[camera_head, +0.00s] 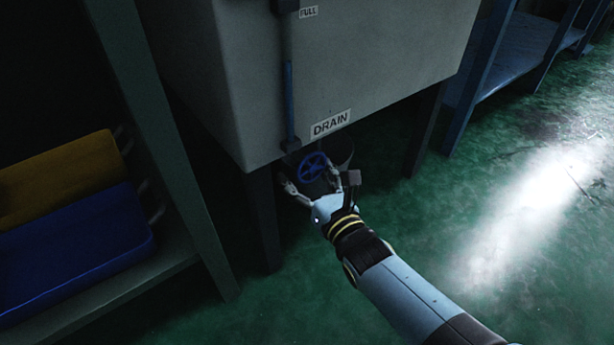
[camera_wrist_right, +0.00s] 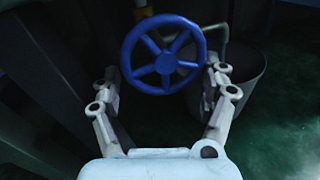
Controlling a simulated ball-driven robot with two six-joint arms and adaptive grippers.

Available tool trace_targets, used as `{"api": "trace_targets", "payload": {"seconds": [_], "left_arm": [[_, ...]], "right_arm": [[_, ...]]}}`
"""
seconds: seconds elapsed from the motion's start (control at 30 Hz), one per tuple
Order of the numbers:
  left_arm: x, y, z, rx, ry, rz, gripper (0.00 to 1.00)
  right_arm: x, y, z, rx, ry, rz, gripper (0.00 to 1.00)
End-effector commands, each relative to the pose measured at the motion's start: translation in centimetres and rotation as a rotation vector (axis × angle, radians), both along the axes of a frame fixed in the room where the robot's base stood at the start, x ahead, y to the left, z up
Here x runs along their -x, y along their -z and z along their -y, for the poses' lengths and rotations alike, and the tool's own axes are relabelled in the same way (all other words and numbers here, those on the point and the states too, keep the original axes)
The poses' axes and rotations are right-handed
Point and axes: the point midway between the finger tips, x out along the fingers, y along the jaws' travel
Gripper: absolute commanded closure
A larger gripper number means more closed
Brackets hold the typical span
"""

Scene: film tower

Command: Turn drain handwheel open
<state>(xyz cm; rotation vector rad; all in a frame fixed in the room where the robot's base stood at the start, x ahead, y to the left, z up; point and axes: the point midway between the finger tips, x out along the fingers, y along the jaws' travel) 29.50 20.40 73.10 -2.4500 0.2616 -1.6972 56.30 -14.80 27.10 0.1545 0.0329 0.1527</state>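The blue spoked drain handwheel (camera_head: 313,167) is under the grey tank, just below the DRAIN label (camera_head: 331,123). In the right wrist view the handwheel (camera_wrist_right: 163,55) faces the camera, upright. My right gripper (camera_head: 309,182) reaches it from the lower right. Its two fingers (camera_wrist_right: 162,80) are spread wide, one on each side of the lower part of the wheel. I cannot tell whether the fingertips touch the rim. The wheel's stem is mostly hidden behind it. My left gripper is not in view.
The grey tank (camera_head: 340,60) stands on dark legs (camera_head: 263,215). A bucket (camera_wrist_right: 236,85) stands behind the wheel to the right. A shelf at left holds a yellow bin (camera_head: 55,178) and a blue bin (camera_head: 75,245). The green floor (camera_head: 540,190) at right is clear.

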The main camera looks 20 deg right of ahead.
Motion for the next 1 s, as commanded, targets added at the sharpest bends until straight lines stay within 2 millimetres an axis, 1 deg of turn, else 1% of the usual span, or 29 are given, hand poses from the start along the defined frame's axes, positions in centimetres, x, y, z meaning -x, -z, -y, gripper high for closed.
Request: {"api": "trace_targets", "payload": {"seconds": [0.4,0.53,0.67,0.9,1.0], "left_arm": [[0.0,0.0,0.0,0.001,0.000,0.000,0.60],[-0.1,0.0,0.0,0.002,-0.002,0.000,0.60],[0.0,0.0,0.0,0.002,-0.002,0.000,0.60],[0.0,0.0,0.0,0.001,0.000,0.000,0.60],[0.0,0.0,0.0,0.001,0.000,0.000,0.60]], "right_arm": [[0.0,0.1,0.1,0.000,0.001,-0.003,0.25],[0.6,0.1,0.2,0.000,0.001,-0.004,0.25],[2.7,0.2,0.5,0.001,0.001,-0.007,0.25],[8.1,0.0,1.3,0.000,0.000,-0.006,0.25],[9.8,0.0,1.5,0.000,0.000,-0.005,0.25]]}}
